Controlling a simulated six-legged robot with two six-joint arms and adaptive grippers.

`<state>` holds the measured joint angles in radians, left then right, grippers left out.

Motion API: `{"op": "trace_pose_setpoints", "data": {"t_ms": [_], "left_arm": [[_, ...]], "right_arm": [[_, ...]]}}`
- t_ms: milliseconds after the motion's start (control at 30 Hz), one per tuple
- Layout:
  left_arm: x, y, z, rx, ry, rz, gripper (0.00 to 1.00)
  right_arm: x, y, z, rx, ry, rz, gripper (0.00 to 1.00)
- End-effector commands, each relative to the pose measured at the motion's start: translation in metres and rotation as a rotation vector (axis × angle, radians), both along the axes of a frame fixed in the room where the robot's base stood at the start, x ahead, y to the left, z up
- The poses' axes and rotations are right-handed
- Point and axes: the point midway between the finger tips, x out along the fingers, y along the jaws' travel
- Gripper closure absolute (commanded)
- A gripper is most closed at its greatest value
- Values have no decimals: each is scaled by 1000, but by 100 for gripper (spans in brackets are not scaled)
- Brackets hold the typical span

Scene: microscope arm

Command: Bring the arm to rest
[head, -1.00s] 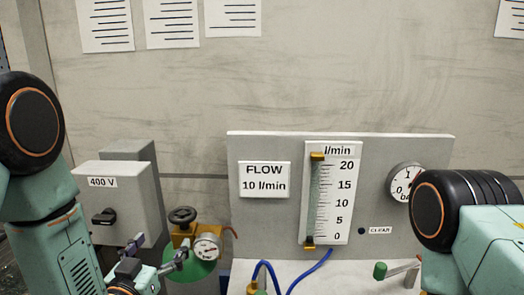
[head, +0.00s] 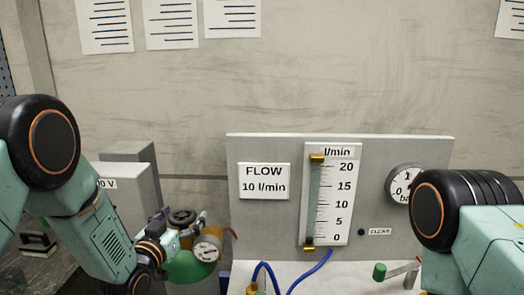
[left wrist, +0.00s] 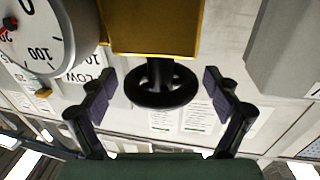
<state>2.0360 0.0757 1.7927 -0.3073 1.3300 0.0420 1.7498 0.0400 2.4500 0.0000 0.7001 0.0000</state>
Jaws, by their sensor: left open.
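My left gripper (head: 182,222) is at the black handwheel (head: 183,215) of a brass valve, in front of the grey box. In the left wrist view the gripper (left wrist: 160,82) is open, with one finger to each side of the handwheel (left wrist: 163,101). Gaps show between the fingers and the wheel's rim; nothing is held. In the head view, the gripper and arm partly cover the valve. My right arm comes in from the right, but its gripper is out of view.
A round gauge (head: 207,247) sits beside the valve. A grey 400 V box (head: 138,190) stands behind my left arm. To the right is a panel with a FLOW 10 l/min sign (head: 264,181), a flow tube (head: 315,200) and blue hoses (head: 310,271).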

Motion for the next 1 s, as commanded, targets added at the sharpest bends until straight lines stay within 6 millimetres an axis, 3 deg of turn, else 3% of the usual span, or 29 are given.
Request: {"op": "trace_pose_setpoints", "data": {"t_ms": [900, 1000], "left_arm": [[-1, 2, 0, 3, -1, -392, 11], [-17, 13, -1, -2, 2, -387, 11]], "right_arm": [[0, 0, 16, 0, 0, 0, 60], [0, 0, 13, 0, 0, 0, 60]]}}
